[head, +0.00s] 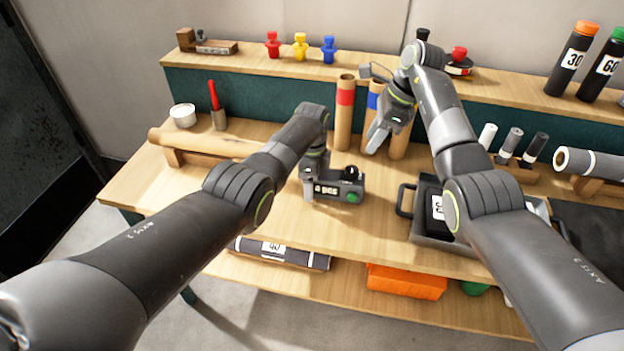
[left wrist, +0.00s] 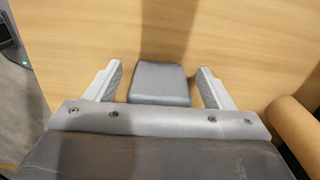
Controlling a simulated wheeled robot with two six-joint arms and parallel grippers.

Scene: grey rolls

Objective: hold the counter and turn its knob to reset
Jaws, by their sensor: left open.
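The counter (head: 339,187) is a small dark grey box on the middle of the table. Its front has a white label reading "PCS", a black round knob (head: 351,173) at top right and a green button (head: 353,198) below it. My left gripper (head: 309,188) is over the counter's left end. In the left wrist view the counter's grey end (left wrist: 160,82) sits between the two open fingers of my left gripper (left wrist: 158,82), with gaps on both sides. My right gripper (head: 377,142) hangs above and behind the counter, near the upright rolls; its opening is unclear.
Upright cardboard rolls (head: 344,120) with coloured bands stand behind the counter. A lying roll (head: 205,143) is at left, a grey tray (head: 425,237) at right. A raised shelf (head: 255,60) runs along the back. Table around the counter's front is clear.

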